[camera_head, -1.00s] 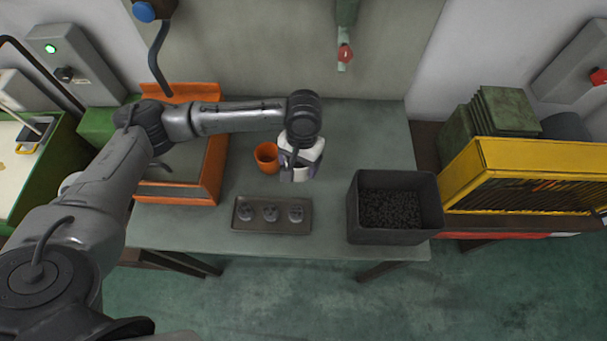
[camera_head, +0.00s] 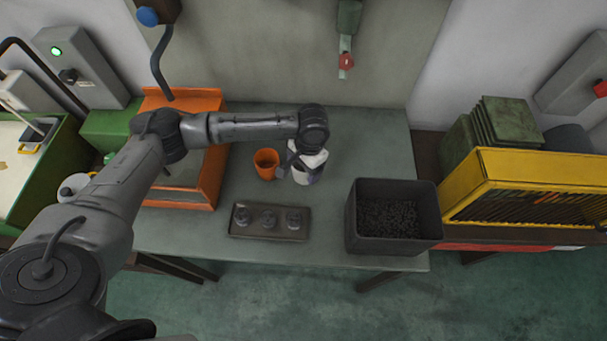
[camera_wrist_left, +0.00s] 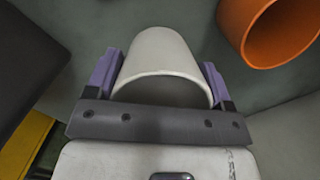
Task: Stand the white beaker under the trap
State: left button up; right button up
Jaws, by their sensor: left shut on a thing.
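The white beaker (camera_wrist_left: 160,50) is between the purple fingers of my left gripper (camera_wrist_left: 161,62) in the left wrist view, and the gripper is shut on it. In the head view my left gripper (camera_head: 306,166) is over the middle of the bench, with the beaker (camera_head: 305,178) partly hidden below it. I cannot tell whether the beaker touches the bench. A green fitting with a red knob (camera_head: 346,61), which looks like the trap, hangs at the back, behind and right of the gripper. My right gripper is not in view.
An orange cup (camera_head: 266,164) stands close left of the beaker; it also shows in the wrist view (camera_wrist_left: 262,32). A tray (camera_head: 238,233) of small parts lies in front. A dark bin (camera_head: 393,246) stands front right. The bench (camera_head: 375,130) behind the bin is clear.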

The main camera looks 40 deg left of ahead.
pick_arm(q)
notch_tip(320, 180, down, 4)
jog(key=shift+f+b, duration=0.2)
jog(key=shift+b, duration=0.25)
jog(key=shift+f, duration=0.1)
jog(key=shift+f, duration=0.1)
jog(key=o, duration=0.9)
notch_tip(320, 180, up, 12)
jog(key=w+p, duration=0.1)
jog(key=p, duration=0.1)
jog(key=shift+w+d, duration=0.15)
jog(key=shift+w, duration=0.25)
